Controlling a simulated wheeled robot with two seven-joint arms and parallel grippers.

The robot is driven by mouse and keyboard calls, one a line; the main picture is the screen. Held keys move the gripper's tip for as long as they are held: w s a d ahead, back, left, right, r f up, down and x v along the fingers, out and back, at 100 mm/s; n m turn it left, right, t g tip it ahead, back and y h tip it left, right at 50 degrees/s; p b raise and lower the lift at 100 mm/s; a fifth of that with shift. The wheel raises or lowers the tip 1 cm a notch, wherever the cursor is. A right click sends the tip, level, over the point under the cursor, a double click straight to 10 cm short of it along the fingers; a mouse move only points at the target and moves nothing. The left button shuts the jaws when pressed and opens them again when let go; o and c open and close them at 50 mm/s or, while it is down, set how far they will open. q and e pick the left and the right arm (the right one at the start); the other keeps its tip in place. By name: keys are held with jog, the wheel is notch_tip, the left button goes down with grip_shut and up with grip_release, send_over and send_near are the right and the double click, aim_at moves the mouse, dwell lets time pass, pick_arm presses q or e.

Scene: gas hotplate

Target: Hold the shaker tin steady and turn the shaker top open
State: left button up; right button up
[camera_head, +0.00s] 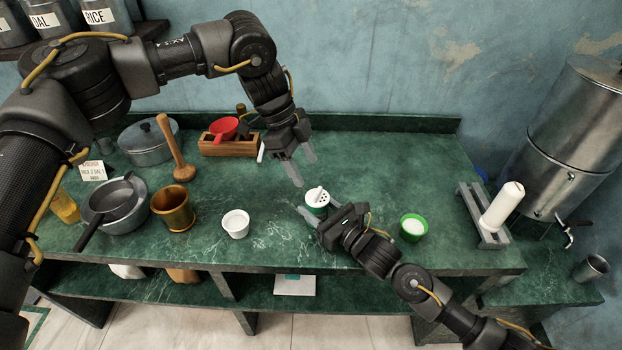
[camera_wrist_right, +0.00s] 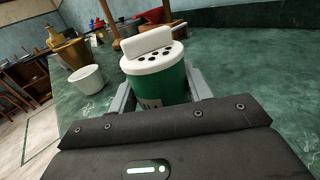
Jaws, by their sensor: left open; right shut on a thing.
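The shaker tin (camera_wrist_right: 163,88) is green with a white label, and stands upright on the green marble counter. Its white shaker top (camera_wrist_right: 153,58) has several dark holes and a raised white grip bar; in the head view the top (camera_head: 317,197) also shows. My right gripper (camera_head: 316,217) is shut on the tin's body, one finger on each side, as the right wrist view (camera_wrist_right: 161,92) shows. My left gripper (camera_head: 304,169) is open and empty, above and a little behind the tin, fingers pointing down and apart from the top.
A white cup (camera_head: 236,223) and brass mortar (camera_head: 173,207) stand left of the tin. A green bowl with white contents (camera_head: 412,228) is right of it. A wooden box (camera_head: 228,145) with a red scoop (camera_head: 224,128) is behind. A white roll on a grey stand (camera_head: 503,205) is farther right.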

pick_arm(q)
jog(key=v, duration=0.5)
jog(key=shift+r, duration=0.25)
pick_arm(e)
jog(key=o, duration=1.1)
